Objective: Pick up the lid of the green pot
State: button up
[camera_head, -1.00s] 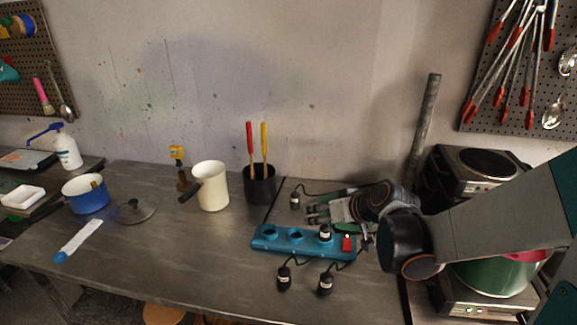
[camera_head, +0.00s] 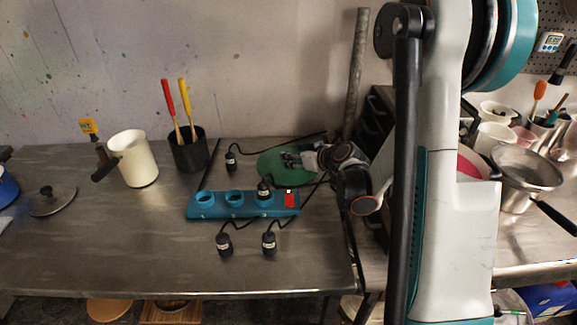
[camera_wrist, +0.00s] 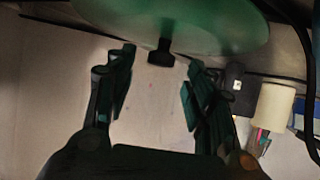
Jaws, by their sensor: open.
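A green round lid (camera_head: 272,172) shows behind my gripper (camera_head: 287,160) at the back of the table in the head view. It lies near the wall, beyond the teal power strip. In the wrist view the green lid (camera_wrist: 215,28) fills the top, with its dark knob (camera_wrist: 160,54) close to the gap between my fingertips (camera_wrist: 159,72). My gripper is open and empty, with one finger on each side of that gap. The head view cannot settle whether the fingers touch the lid. The green pot is not visible now.
The teal power strip (camera_head: 240,205) with black plugs and cables lies just in front of the lid. A black cup (camera_head: 188,152) with red and yellow handles and a cream pot (camera_head: 138,160) stand to the left. A grey lid (camera_head: 52,201) lies further left.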

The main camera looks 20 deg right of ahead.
jog(key=x, duration=0.3)
jog(key=shift+w+f+b, duration=0.1)
jog(key=shift+f+b, duration=0.05)
jog(key=shift+b, duration=0.25)
grip_shut()
